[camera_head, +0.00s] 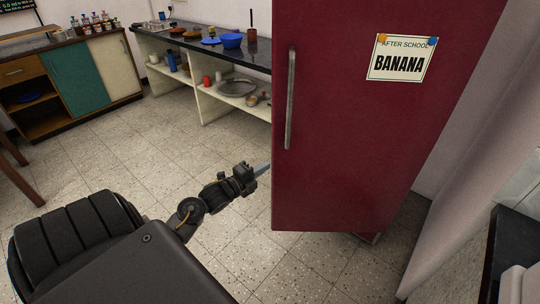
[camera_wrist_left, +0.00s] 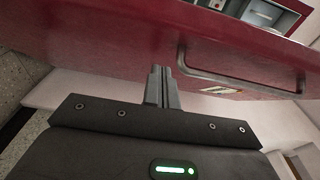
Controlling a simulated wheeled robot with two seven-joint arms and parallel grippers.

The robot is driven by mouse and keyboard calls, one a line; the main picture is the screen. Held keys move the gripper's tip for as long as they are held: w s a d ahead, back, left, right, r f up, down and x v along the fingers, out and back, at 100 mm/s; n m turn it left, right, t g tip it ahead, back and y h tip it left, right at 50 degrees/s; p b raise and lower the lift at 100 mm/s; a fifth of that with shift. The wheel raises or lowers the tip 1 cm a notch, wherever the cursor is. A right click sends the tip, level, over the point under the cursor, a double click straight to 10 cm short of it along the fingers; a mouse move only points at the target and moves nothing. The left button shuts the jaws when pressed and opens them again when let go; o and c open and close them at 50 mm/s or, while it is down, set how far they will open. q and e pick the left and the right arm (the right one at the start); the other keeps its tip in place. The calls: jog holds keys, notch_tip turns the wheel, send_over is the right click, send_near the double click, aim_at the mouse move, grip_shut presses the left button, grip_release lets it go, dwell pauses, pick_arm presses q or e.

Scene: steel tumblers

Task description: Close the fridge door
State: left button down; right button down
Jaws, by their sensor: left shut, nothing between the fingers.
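The dark red fridge door (camera_head: 345,165) fills the right of the head view, with a long vertical metal handle (camera_head: 290,100) near its left edge. My left gripper (camera_head: 263,169) is shut and empty beside the lower left edge of the door, below the handle. The left wrist view shows the shut fingers (camera_wrist_left: 160,84) at the red door (camera_wrist_left: 110,45), close to one end of the handle (camera_wrist_left: 235,75); I cannot tell whether they touch it. The fridge body behind the door is mostly hidden, so the door's angle is unclear. My right gripper is out of view.
A paper sign (camera_head: 402,58) hangs on the door. A dark counter (camera_head: 185,42) with dishes and shelves stands at the back, and a wooden cabinet (camera_head: 75,75) at the back left. The tiled floor (camera_head: 130,150) between is clear. A pale wall is at right.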

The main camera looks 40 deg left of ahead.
aim_at(278, 150)
pick_arm(q)
jog(key=w, duration=0.2)
jog(key=w+a, duration=0.1)
jog(key=w, duration=0.2)
jog(key=shift+w+a, duration=0.35)
jog(key=shift+a, duration=0.05)
jog(key=shift+w+a, duration=0.2)
jog(key=shift+w, duration=0.1)
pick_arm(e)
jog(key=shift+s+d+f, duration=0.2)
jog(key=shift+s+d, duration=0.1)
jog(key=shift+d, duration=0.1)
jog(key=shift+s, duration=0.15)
